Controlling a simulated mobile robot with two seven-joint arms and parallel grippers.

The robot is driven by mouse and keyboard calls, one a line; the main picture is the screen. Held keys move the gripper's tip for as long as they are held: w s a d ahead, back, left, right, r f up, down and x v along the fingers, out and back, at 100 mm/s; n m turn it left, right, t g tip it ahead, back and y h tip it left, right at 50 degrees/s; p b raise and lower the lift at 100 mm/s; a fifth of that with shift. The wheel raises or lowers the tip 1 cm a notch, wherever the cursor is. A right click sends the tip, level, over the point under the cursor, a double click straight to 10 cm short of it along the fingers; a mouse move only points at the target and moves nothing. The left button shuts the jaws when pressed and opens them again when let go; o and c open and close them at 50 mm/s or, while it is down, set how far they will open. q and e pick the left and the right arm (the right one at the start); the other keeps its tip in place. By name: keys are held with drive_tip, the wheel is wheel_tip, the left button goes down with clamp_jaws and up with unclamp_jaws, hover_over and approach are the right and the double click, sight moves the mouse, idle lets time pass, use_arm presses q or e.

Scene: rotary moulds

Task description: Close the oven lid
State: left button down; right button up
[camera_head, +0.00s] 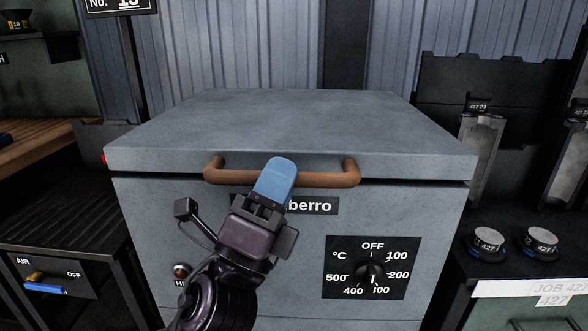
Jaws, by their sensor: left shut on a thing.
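The grey oven lid (290,125) lies on top of the box-shaped oven (410,220), with a thin dark gap line under its front edge. A brown handle (325,179) runs along the lid's front. My left gripper (275,178) reaches up from below, its blue finger over the handle left of its middle. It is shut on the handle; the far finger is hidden. My right gripper is not in view.
A temperature dial (373,270) is on the oven's front, below right of the handle. A dark slatted table (50,225) with an air valve stands at left. Round parts (488,241) sit on a bench at right.

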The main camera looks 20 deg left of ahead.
use_arm(q)
drive_tip(key=shift+w+f, duration=0.1)
drive_tip(key=shift+f, duration=0.5)
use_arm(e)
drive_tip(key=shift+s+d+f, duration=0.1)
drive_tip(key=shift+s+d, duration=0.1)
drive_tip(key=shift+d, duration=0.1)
use_arm(q)
drive_tip(key=shift+f, duration=0.15)
drive_tip(key=c, duration=1)
unclamp_jaws()
